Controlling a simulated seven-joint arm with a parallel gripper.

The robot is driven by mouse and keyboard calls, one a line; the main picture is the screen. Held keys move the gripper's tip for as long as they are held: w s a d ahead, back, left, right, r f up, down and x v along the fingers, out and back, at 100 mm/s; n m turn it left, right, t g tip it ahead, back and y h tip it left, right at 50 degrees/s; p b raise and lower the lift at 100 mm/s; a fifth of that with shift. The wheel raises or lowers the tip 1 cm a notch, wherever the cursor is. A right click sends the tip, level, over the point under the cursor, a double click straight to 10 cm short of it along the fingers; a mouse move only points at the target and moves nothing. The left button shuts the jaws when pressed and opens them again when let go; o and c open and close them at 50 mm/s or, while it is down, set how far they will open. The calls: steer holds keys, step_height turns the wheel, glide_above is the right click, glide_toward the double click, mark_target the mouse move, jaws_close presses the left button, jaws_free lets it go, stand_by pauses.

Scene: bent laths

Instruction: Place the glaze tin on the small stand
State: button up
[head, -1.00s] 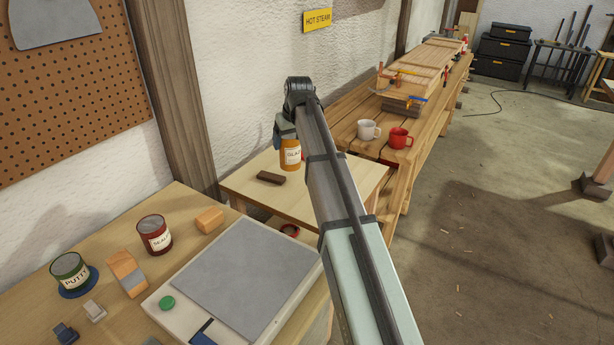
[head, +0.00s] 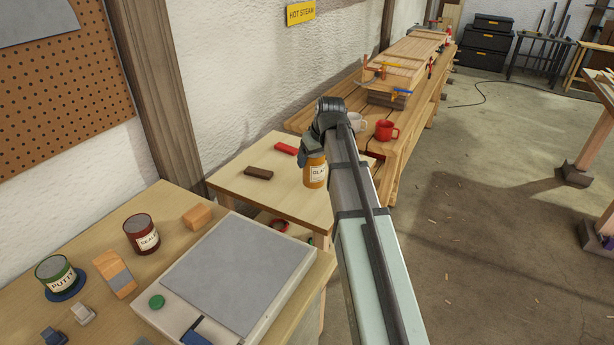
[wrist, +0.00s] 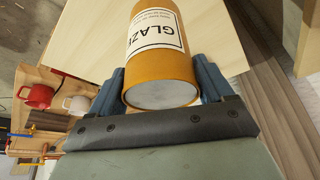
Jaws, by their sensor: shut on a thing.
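The glaze tin (head: 316,174) is an orange-yellow can with a white label. My gripper (wrist: 160,88) is shut on it, with a blue finger on either side of the tin, which also shows in the wrist view (wrist: 162,75). In the head view my gripper is partly hidden behind my wrist. The small stand (head: 228,184) is a low table with a pale wooden top, beyond the near bench. The tin appears in front of the stand's right part; I cannot tell its height above the top. The pale top also shows behind the tin in the wrist view (wrist: 90,40).
A brown block (head: 258,173) and a red item (head: 286,148) lie on the stand. A red mug (head: 386,130) and a white mug (head: 357,122) stand on the long bench behind. Sealer (head: 141,233) and putty (head: 56,273) tins stand on the near bench. The stand's front top is clear.

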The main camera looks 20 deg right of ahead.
mark_target(320, 162)
steer(key=shift+f, duration=4.2)
steer(key=shift+f, duration=0.15)
steer(key=o, duration=1.2)
steer(key=shift+o, duration=0.2)
steer(key=v, duration=1.2)
